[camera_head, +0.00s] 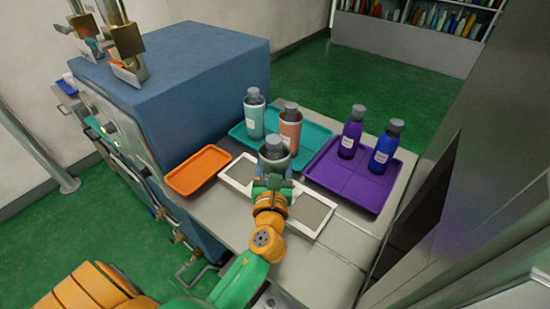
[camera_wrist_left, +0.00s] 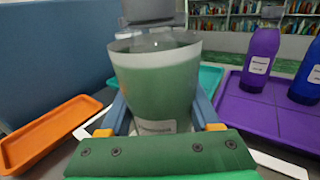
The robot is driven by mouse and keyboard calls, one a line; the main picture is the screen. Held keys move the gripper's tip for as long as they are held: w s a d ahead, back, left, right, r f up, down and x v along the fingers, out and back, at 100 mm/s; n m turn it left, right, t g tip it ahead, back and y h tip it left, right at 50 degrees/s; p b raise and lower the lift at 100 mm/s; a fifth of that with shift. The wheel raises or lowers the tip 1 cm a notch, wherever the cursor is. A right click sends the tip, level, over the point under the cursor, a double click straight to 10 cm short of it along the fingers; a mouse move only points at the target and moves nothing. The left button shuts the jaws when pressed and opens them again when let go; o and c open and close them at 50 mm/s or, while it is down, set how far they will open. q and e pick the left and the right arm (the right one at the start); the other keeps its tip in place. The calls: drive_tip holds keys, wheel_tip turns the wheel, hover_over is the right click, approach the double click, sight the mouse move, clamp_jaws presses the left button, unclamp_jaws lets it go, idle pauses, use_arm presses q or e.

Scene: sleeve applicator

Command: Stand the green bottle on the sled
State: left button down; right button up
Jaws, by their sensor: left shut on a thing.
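The green bottle (camera_wrist_left: 155,85), with a grey cap, stands upright between my left gripper's fingers (camera_wrist_left: 160,115) in the left wrist view. In the head view the bottle (camera_head: 274,159) is at the middle of the bench, and my left gripper (camera_head: 274,176) is shut on it from the near side. A low white-framed tray with grey pads (camera_head: 312,210) shows on both sides of the gripper. I cannot tell whether the bottle touches it, or which thing is the sled. My right gripper is not in view.
A teal tray (camera_head: 310,132) behind holds a teal bottle (camera_head: 254,115) and a salmon bottle (camera_head: 290,128). A purple tray (camera_head: 348,180) at right holds a purple bottle (camera_head: 351,135) and a blue bottle (camera_head: 384,148). An empty orange tray (camera_head: 198,170) lies beside the blue machine (camera_head: 190,85).

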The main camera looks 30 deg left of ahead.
use_arm(q)
drive_tip(key=shift+c, duration=0.6)
unclamp_jaws()
drive_tip(key=shift+f, duration=0.1)
drive_tip(key=shift+r, duration=0.2)
drive_tip(key=b+v, duration=0.2)
drive_tip(key=v, duration=1)
drive_tip(key=shift+b, duration=0.3)
